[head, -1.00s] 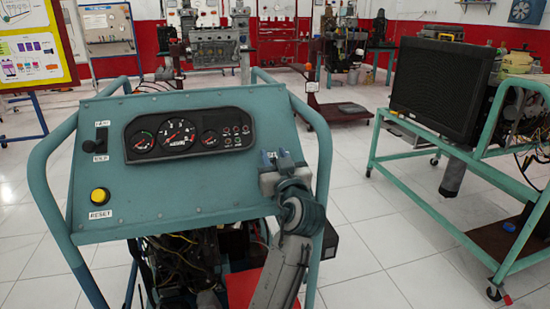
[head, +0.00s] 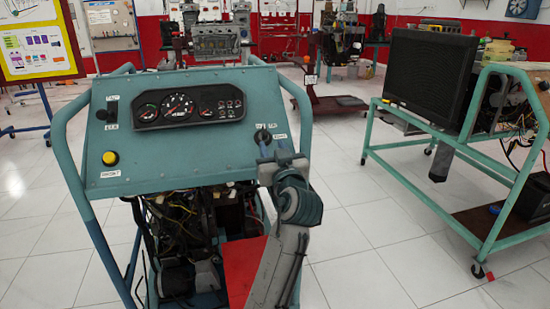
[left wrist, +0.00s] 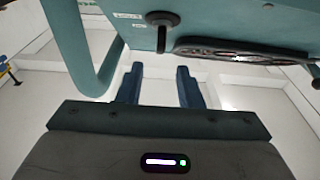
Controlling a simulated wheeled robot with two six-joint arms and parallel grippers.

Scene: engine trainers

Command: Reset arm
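My left gripper (head: 274,152) is in front of the lower right part of the teal instrument panel (head: 190,165) in the head view. In the left wrist view, the two blue fingers of the left gripper (left wrist: 160,82) are apart with nothing between them. A dark key or knob (head: 262,136) with small white labels is just above the fingertips. It also shows in the left wrist view, where this dark knob (left wrist: 162,32) sits beyond the fingers, apart from them. My right gripper is not in either view.
The panel carries a gauge cluster (head: 188,106), a lever switch (head: 111,108) and a yellow button (head: 110,158). A teal tube rail (head: 302,105) runs close right of my arm. An engine stand with a radiator (head: 430,80) stands at right, with open floor between.

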